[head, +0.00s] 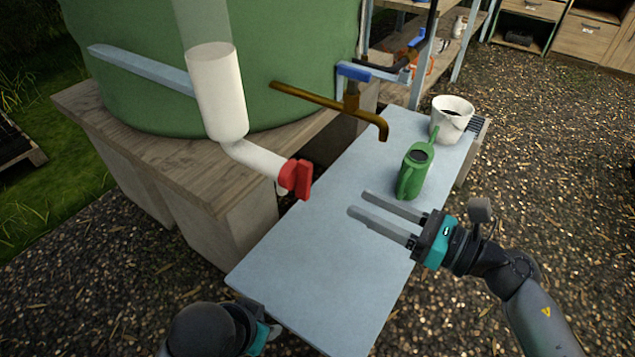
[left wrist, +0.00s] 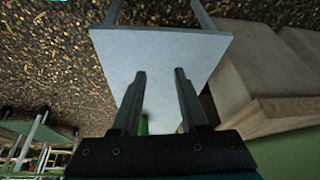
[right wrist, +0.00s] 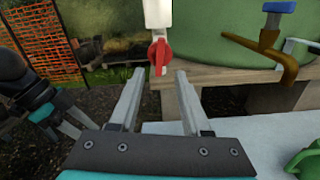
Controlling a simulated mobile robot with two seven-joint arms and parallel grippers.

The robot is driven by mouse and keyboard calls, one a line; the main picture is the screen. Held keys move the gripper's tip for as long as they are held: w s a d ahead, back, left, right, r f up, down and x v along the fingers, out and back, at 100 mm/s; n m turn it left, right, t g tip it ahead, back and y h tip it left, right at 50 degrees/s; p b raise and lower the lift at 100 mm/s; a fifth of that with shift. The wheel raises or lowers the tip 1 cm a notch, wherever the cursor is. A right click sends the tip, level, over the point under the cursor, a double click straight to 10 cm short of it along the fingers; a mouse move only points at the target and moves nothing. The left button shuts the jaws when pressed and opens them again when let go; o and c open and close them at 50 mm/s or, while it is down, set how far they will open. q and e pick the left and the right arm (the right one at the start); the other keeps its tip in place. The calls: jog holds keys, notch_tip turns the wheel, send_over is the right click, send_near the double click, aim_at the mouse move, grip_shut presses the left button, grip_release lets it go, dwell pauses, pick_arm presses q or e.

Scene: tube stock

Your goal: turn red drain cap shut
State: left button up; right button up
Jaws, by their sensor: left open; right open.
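The red drain cap (head: 297,178) sits on the end of a white pipe (head: 258,158) that comes off the green tank. It has a raised grip bar. In the right wrist view the cap (right wrist: 158,56) shows ahead, between the fingertips in the picture. My right gripper (head: 358,202) is open and empty above the grey table, to the right of the cap and apart from it. My left gripper (left wrist: 160,72) is open and empty. The head view shows only part of it at the bottom edge, and the cap is not visible in the left wrist view.
A brass tap (head: 340,103) with a blue handle reaches over the grey table (head: 320,270). A green watering can (head: 413,172) and a white bucket (head: 451,118) stand at the table's far end. The green tank (head: 270,60) rests on a wooden platform (head: 160,150). The near tabletop is clear.

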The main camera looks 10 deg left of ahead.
aim_at(310, 179)
jog(key=x, duration=0.6)
jog(key=shift+a+b, duration=0.1)
jog(key=shift+b, duration=0.3)
jog(key=x, duration=0.2)
jog(key=shift+w+a+f, duration=0.1)
jog(key=shift+w+a, duration=0.05)
jog(key=shift+a, duration=0.1)
pick_arm(q)
jog(key=shift+w+d+r+t+h+b, duration=0.4)
jog(key=shift+w+d+r+t, duration=0.15)
jog(key=shift+w+d+t, duration=0.3)
pick_arm(e)
jog(key=shift+x, duration=0.85)
jog(key=shift+c, duration=0.3)
grip_shut()
